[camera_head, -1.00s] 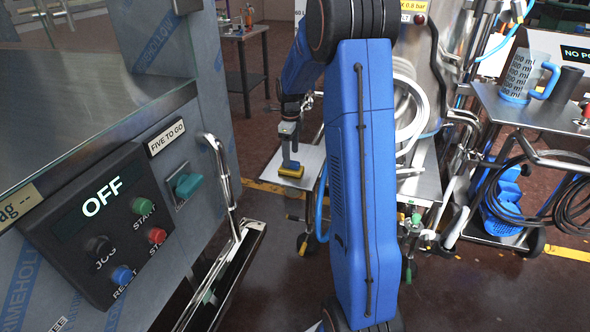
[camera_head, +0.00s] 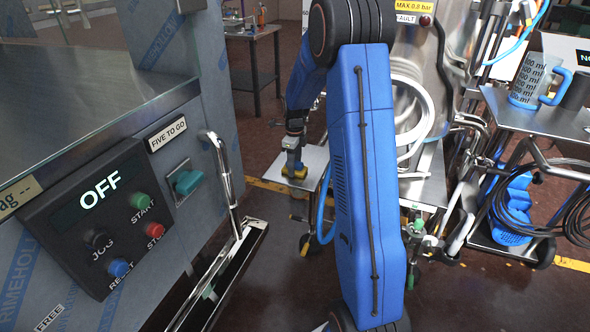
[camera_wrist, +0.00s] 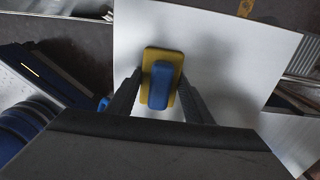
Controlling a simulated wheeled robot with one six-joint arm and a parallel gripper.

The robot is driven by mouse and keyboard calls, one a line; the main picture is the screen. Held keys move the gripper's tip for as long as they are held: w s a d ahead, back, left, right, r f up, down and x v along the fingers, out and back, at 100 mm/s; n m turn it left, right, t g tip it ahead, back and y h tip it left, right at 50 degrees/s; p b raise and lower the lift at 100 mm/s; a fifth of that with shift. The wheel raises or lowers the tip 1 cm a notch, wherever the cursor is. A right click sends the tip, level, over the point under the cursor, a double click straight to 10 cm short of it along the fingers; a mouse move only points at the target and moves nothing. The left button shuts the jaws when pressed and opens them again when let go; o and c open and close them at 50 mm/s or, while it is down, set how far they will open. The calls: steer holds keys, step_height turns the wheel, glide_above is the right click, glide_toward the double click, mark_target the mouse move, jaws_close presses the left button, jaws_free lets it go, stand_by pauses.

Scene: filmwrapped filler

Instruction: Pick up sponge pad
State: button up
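The sponge pad (camera_head: 294,172) is a yellow block with a blue raised grip on top. It lies flat on a pale metal shelf in the head view. In the wrist view the sponge pad (camera_wrist: 161,82) lies between my fingers, with its blue grip in the middle. My gripper (camera_head: 293,163) points down right at the pad. In the wrist view my gripper (camera_wrist: 160,84) is open, one finger on each side of the pad. A gap shows between each finger and the blue grip. Whether the fingers touch the yellow edges is hard to tell.
The pale shelf (camera_wrist: 225,55) is bare around the pad. A control panel reading OFF (camera_head: 100,205) stands at the left. A steel tank with white hose (camera_head: 425,80) is right of my arm. A cart (camera_head: 545,118) with a measuring jug (camera_head: 530,80) stands at far right.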

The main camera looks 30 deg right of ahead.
steer(key=shift+r, duration=0.1)
steer(key=shift+c, duration=0.2)
step_height(320, 180, up, 3)
steer(key=shift+r, duration=0.15)
steer(key=s+a, duration=1.1)
steer(key=a, duration=0.3)
steer(key=shift+a, duration=0.1)
steer(key=shift+o, duration=0.5)
